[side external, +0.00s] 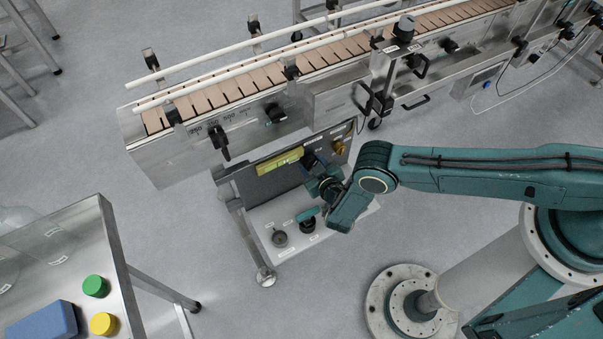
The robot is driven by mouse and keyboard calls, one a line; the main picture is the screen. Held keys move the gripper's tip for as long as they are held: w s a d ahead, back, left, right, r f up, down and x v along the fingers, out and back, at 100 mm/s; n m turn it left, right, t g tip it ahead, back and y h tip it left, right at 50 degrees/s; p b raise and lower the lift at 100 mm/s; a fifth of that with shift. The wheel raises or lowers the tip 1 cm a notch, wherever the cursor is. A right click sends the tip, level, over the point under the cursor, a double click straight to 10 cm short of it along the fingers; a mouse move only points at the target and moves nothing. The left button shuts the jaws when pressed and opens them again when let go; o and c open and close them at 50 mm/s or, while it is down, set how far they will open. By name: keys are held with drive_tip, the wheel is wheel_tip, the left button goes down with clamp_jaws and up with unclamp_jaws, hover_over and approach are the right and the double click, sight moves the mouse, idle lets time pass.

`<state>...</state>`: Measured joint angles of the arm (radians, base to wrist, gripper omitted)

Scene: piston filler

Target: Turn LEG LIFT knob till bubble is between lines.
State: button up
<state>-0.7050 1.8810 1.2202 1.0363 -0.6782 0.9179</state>
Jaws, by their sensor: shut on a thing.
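The yellow-green bubble level (280,162) is fixed along the top left of a dark upright panel (268,184) below the conveyor. Its bubble and lines are too small to make out. My gripper (311,161) reaches up to this panel just right of the level and is shut on a dark knob there. The fingers and wrist cover most of that knob, and its label cannot be read, so I cannot tell whether it is the LEG LIFT one.
A yellow-brown knob (338,147) sits right of my gripper. A grey knob (280,239) and a dark knob (307,225) stand on the white lower plate (262,218). The conveyor (240,92) runs above. A steel table (75,250) with coloured caps stands at lower left.

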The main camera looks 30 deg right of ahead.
drive_tip(key=n+h, duration=0.2)
drive_tip(key=n, duration=0.1)
drive_tip(key=n+h, duration=0.1)
drive_tip(key=shift+a+f+n+t, duration=0.25)
drive_tip(key=shift+a+n+t, duration=0.05)
drive_tip(key=shift+t, duration=0.1)
idle(0.4)
drive_tip(key=o, duration=1)
drive_tip(key=shift+s, duration=0.1)
drive_tip(key=shift+v, duration=5.95)
drive_tip(key=shift+r, duration=0.1)
